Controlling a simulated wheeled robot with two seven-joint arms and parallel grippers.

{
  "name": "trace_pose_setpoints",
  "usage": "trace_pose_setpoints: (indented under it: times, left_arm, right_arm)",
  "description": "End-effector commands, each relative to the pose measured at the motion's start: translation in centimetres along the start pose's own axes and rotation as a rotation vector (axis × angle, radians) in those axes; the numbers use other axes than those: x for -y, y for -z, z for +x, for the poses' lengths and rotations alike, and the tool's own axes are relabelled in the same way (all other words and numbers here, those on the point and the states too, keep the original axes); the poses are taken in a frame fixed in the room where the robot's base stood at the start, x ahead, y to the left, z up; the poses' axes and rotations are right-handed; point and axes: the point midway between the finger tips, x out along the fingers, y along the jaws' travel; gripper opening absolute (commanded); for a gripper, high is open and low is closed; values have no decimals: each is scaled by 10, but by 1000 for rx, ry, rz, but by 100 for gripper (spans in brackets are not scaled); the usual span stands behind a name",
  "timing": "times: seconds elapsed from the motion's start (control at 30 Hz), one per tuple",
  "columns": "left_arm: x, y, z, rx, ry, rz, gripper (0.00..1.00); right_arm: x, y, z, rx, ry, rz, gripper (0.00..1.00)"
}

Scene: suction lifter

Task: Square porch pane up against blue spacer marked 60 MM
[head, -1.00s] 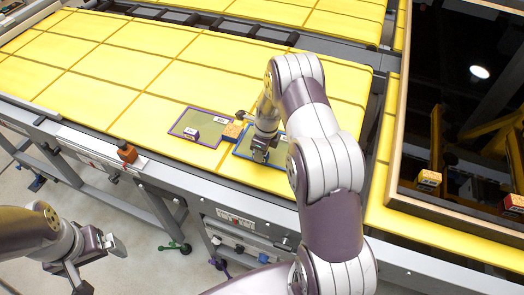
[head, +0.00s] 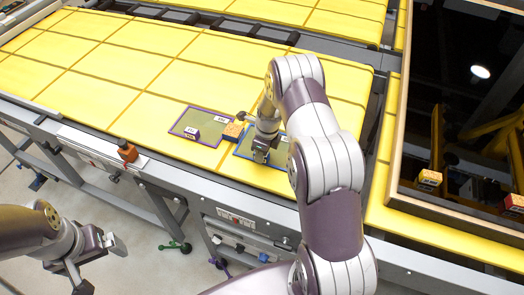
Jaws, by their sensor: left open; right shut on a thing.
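A flat olive sheet with a purple border (head: 184,123) lies on the yellow table, with a small purple block (head: 192,134) on its near part. To its right is a similar sheet with a blue border (head: 240,149), partly covered by my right arm. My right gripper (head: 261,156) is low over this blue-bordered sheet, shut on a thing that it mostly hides. The small labels are too small to read, so I cannot tell which sheet is the porch pane or pick out the 60 MM spacer. My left gripper (head: 98,264) is open and empty, low at the left, off the table.
An orange block (head: 232,131) sits between the two sheets, with a dark knob beside it. The yellow table (head: 110,95) is clear to the left. A dark framed panel (head: 465,110) stands at right, with small boxes (head: 428,179) on it. An orange-topped item (head: 127,153) is on the front rail.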

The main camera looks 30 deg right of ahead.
Motion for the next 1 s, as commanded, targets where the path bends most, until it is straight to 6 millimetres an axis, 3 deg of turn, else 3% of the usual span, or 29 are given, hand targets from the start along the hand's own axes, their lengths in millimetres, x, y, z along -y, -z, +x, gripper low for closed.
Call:
trace_pose_setpoints:
  times: [0.03, 0.1, 0.47, 0.57, 0.9, 1.0]
  left_arm:
    - [0, 0, 0, 0, 0, 0, 98]
    - [0, 0, 0, 0, 0, 0, 98]
    - [0, 0, 3, 0, 0, 0, 98]
    - [0, -1, 10, 0, 0, 0, 98]
    - [0, -4, 34, 0, 0, 0, 98]
    - [0, -4, 36, 0, 0, 0, 98]
  right_arm:
    - [0, 0, -1, 1, 2, 0, 39]
    - [0, 0, -1, 1, 1, 0, 59]
    - [0, 0, -5, 1, 2, 0, 59]
    - [1, 0, -20, 2, 3, -1, 59]
    - [0, 0, -104, 2, 4, -1, 59]
    - [0, 0, -119, 1, 3, 0, 59]
